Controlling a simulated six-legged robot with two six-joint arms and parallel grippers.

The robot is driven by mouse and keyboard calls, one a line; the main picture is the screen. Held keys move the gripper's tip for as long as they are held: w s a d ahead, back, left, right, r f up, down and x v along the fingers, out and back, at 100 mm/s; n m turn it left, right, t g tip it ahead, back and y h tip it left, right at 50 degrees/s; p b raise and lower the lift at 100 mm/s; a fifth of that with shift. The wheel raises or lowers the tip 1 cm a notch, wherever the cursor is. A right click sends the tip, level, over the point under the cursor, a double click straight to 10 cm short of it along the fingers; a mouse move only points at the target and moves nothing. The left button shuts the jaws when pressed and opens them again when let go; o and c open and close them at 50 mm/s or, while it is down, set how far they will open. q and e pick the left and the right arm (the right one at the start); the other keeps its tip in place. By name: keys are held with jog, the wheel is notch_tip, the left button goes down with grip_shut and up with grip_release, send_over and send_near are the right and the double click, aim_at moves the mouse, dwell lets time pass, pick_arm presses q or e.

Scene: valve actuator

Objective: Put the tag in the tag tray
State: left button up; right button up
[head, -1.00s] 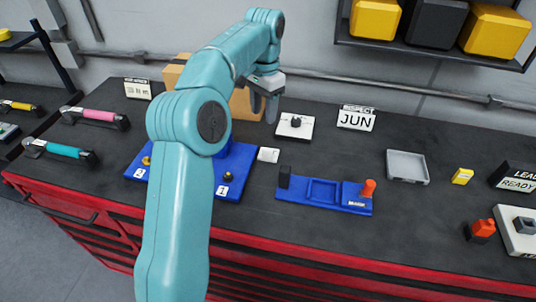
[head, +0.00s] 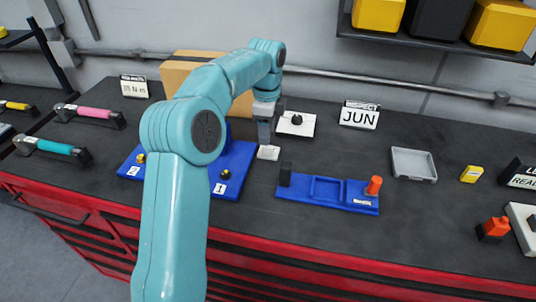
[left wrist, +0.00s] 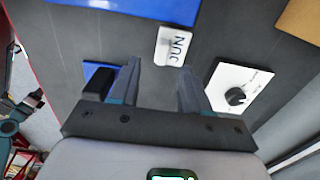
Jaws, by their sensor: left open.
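The tag (head: 268,153) is a small white plate lying on the dark bench, between the two blue fixtures. In the left wrist view the tag (left wrist: 174,47) shows dark "JUN" lettering and lies ahead of the fingertips, roughly in line with the gap. My left gripper (head: 265,128) is just above the tag, pointing down. Its two fingers (left wrist: 160,75) are apart with nothing between them. The grey tray (head: 413,177), which looks like the tag tray, is empty at the right. My right gripper is not in view.
A blue fixture (head: 328,199) with an orange-handled part (head: 374,186) stands right of the tag. A white dial plate (head: 307,127) is behind it. A "JUN" sign (head: 359,116) stands further back. A yellow block (head: 471,174) is right of the tray. The bench before the tray is clear.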

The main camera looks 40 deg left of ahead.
aim_at(267, 147)
pick_arm(q)
jog(key=f, duration=0.4)
jog(key=f+p, duration=0.1)
jog(key=f, duration=0.1)
jog(key=shift+w+f, duration=0.25)
jog(key=shift+f, duration=0.15)
grip_shut()
